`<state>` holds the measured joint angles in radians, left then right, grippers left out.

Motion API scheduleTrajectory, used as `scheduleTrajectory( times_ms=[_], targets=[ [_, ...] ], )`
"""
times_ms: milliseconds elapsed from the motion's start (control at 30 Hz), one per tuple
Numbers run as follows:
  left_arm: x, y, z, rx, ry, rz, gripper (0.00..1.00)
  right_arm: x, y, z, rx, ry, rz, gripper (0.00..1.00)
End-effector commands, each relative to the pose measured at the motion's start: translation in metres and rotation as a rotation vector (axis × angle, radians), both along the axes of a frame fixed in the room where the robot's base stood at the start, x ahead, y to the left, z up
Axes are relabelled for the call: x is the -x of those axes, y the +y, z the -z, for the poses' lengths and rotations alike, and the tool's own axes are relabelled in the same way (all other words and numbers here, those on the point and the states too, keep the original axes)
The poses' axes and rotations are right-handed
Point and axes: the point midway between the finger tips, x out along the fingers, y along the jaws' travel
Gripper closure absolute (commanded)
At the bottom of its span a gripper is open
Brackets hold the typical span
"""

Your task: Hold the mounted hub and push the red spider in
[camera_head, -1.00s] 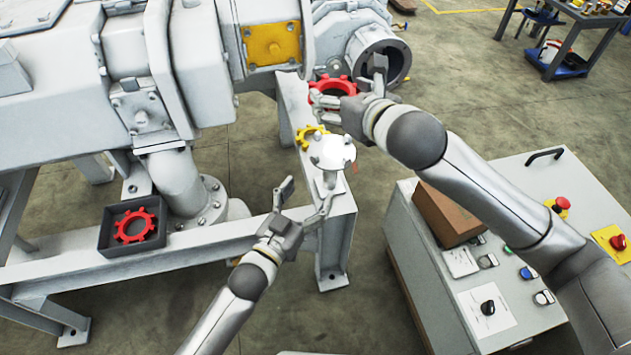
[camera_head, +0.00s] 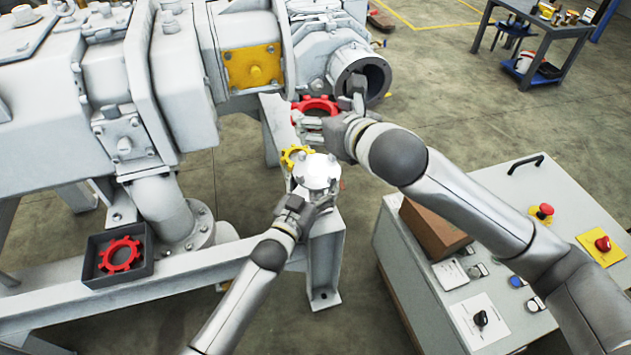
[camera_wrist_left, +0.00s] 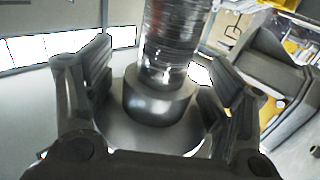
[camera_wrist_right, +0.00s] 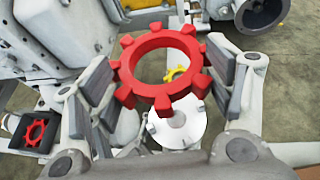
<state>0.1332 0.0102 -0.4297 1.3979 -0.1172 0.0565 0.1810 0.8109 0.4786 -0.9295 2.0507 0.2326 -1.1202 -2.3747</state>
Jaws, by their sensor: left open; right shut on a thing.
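The red spider (camera_head: 315,103) is a toothed ring held by my right gripper (camera_head: 345,113). In the right wrist view the red spider (camera_wrist_right: 160,42) sits flat between the fingers, above and behind the hub (camera_wrist_right: 178,130). The pale metal hub (camera_head: 317,172) with raised lugs faces up over the frame's end. My left gripper (camera_head: 308,203) is open with its fingers on either side of the hub's lower part. In the left wrist view the hub's dark collar and shiny shaft (camera_wrist_left: 158,95) stand between the spread fingers; gaps seem to remain.
A yellow spider (camera_head: 294,156) lies just behind the hub. A dark tray (camera_head: 92,270) with another red spider (camera_head: 120,255) sits on the frame at left. A control cabinet (camera_head: 480,262) with buttons and a brown box (camera_head: 432,226) stands at right. The large machine fills the upper left.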

Motion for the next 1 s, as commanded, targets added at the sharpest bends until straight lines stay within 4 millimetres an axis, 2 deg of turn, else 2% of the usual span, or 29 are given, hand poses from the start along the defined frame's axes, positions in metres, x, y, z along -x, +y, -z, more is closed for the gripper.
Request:
scheduleTrajectory(
  times_ms=[67, 667, 833, 1000],
  targets=[
    [0.0, 0.0, 0.0, 0.0, 0.0, 0.0, 0.23, 0.0, 0.0, -0.001, 0.0, -0.001, 0.0, 0.59],
    [0.001, 0.0, 0.0, 0.001, 0.0, 0.0, 1.0, 0.0, 0.0, -0.001, 0.0, -0.001, 0.0, 0.59],
    [0.001, 0.0, 0.0, 0.0, 0.0, 0.0, 1.0, 0.0, 0.0, 0.005, 0.0, 0.002, 0.005, 0.59],
    [0.001, 0.0, 0.0, 0.001, 0.0, 0.0, 1.0, -0.001, 0.002, 0.045, 0.002, 0.012, 0.048, 0.59]
  ],
)
